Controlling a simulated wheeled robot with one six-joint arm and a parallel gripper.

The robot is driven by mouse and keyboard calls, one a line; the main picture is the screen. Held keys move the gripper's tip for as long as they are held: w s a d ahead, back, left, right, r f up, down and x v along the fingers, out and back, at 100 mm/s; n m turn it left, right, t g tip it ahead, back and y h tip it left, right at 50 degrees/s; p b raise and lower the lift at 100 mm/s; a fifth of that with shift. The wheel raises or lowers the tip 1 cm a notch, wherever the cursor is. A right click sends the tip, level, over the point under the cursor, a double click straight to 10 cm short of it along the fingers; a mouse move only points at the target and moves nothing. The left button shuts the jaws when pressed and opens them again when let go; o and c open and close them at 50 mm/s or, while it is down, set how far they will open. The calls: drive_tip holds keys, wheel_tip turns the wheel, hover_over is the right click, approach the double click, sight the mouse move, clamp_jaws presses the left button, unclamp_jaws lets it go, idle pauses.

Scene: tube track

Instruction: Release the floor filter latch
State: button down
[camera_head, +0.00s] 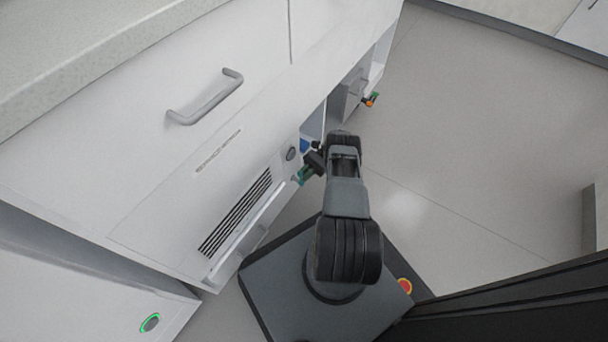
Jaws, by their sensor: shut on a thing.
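My gripper (312,165) is at the lower right end of the white cabinet front, close above the floor. It is shut on a small green part (303,174) beside the slotted vent panel (236,213). I take this green part to be the floor filter latch, though it is small and partly hidden by the gripper. A blue part (304,145) shows just behind the gripper. My arm covers some of the area to the right of the gripper.
A drawer with a grey bar handle (206,98) is above the vent. A round grey knob (291,153) is near the gripper. An orange and green fitting (371,99) sticks out farther along the cabinet. The grey floor (450,150) to the right is clear.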

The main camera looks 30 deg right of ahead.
drive_tip(key=shift+s+a+f, duration=0.1)
drive_tip(key=c, duration=1.4)
unclamp_jaws()
drive_tip(key=shift+c, duration=0.2)
drive_tip(key=shift+s+a+r+p, duration=0.75)
drive_tip(key=shift+s+r+p, duration=1.2)
drive_tip(key=shift+s+r, duration=0.25)
drive_tip(key=shift+s+a+r+p, duration=0.8)
drive_tip(key=shift+s+r+p, duration=1.2)
drive_tip(key=shift+s+r, duration=0.2)
drive_tip(key=shift+s+a+r+p, duration=0.75)
drive_tip(key=shift+s+r+p, duration=1.2)
drive_tip(key=shift+s+r, duration=0.25)
drive_tip(key=shift+o, duration=0.3)
